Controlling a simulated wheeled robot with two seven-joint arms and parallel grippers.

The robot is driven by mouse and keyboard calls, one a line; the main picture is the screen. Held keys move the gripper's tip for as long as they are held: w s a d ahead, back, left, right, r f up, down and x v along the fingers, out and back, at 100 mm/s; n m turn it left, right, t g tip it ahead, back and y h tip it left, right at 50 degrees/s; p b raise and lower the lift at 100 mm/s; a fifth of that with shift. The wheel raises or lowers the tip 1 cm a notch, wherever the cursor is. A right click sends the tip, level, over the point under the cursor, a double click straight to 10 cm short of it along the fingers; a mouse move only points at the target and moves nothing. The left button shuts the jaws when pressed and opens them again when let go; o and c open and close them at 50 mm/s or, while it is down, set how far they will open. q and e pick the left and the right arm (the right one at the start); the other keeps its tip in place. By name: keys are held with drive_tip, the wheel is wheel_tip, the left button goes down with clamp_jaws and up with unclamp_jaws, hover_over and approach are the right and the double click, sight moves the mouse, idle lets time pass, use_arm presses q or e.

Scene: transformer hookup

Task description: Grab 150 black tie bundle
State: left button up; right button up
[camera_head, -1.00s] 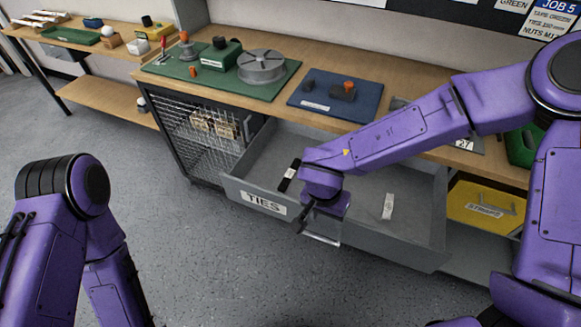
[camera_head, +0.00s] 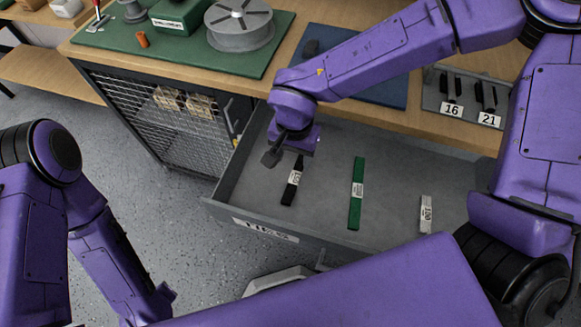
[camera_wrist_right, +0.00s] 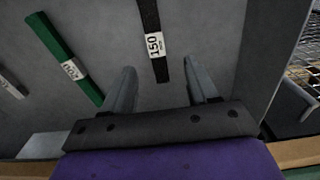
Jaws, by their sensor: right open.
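The black tie bundle (camera_head: 292,182), with a white label, lies flat in the open grey drawer (camera_head: 245,208). In the right wrist view the black bundle (camera_wrist_right: 151,22) carries the label 150, and its near end lies between the finger lines. My right gripper (camera_head: 286,158) is at the far end of the black bundle, above the drawer floor. In the right wrist view the right gripper (camera_wrist_right: 160,78) has its fingers apart with nothing clamped. My left arm is at the left; its gripper is not visible.
A green bundle (camera_head: 356,205) and a pale bundle (camera_head: 426,216) lie to the right in the drawer. The workbench (camera_head: 290,60) is just behind, with a green mat, a reel and a blue mat. Drawer walls surround the bundles.

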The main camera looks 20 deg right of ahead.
sight(295, 177)
drive_tip(key=shift+s+d+f, duration=0.1)
drive_tip(key=shift+s+f, duration=0.2)
drive_tip(key=shift+f, duration=0.25)
drive_tip(key=shift+s+f, duration=0.3)
drive_tip(key=shift+f, duration=0.2)
drive_tip(key=f, duration=0.3)
drive_tip(key=f+b, duration=0.1)
drive_tip(key=shift+w+d+f, duration=0.1)
drive_tip(key=shift+w+f, duration=0.25)
drive_tip(key=shift+f, duration=0.05)
drive_tip(key=shift+s+f, duration=0.1)
drive_tip(key=shift+f, duration=0.35)
clamp_jaws()
